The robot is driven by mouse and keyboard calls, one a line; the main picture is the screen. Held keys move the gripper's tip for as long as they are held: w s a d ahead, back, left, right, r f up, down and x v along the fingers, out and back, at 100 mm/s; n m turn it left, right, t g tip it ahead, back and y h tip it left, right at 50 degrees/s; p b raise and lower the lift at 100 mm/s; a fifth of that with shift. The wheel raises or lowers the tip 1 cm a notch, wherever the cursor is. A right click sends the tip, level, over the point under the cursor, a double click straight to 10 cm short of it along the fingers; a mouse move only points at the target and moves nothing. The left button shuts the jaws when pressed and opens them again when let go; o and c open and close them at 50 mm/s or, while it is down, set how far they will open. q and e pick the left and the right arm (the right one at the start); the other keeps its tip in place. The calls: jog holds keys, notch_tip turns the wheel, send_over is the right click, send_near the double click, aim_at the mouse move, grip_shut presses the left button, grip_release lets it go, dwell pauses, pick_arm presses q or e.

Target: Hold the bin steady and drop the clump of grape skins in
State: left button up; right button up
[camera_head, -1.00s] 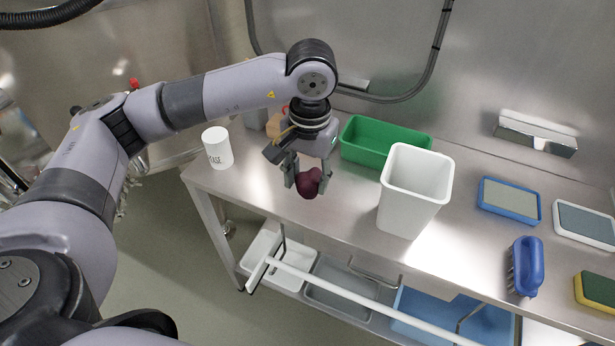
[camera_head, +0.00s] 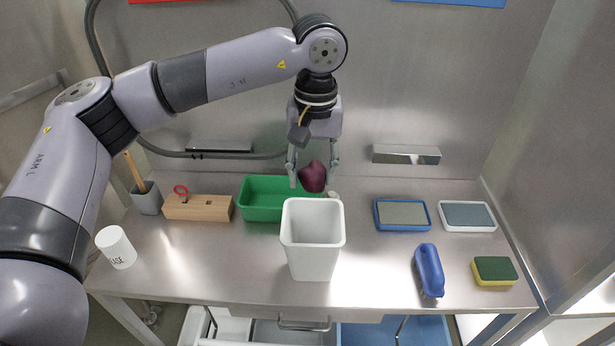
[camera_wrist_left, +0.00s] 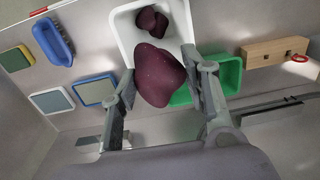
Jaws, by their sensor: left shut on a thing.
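The white bin (camera_head: 313,262) stands upright on the steel table. My left gripper (camera_head: 314,176) is shut on the dark purple clump of grape skins (camera_head: 313,177), holding it up above and behind the bin's rim in the head view. In the left wrist view the held clump (camera_wrist_left: 160,76) sits between the fingers (camera_wrist_left: 162,88), against the bin's open mouth (camera_wrist_left: 122,28). A smaller dark purple piece (camera_wrist_left: 151,22) shows beyond it against the bin's inside; I cannot tell if it is separate. My right gripper is not in view, and nothing is seen holding the bin.
A green tray (camera_head: 252,210) stands just behind the bin. A white cup (camera_head: 117,248), grey holder (camera_head: 147,199) and wooden block (camera_head: 198,208) stand left. Two framed pads (camera_head: 402,215) (camera_head: 467,216), a blue brush (camera_head: 429,270) and a sponge (camera_head: 494,270) lie right.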

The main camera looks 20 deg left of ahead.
aim_at(311, 192)
pick_arm(q)
jog(key=shift+f+b, duration=1.45)
jog(key=shift+f, duration=1.25)
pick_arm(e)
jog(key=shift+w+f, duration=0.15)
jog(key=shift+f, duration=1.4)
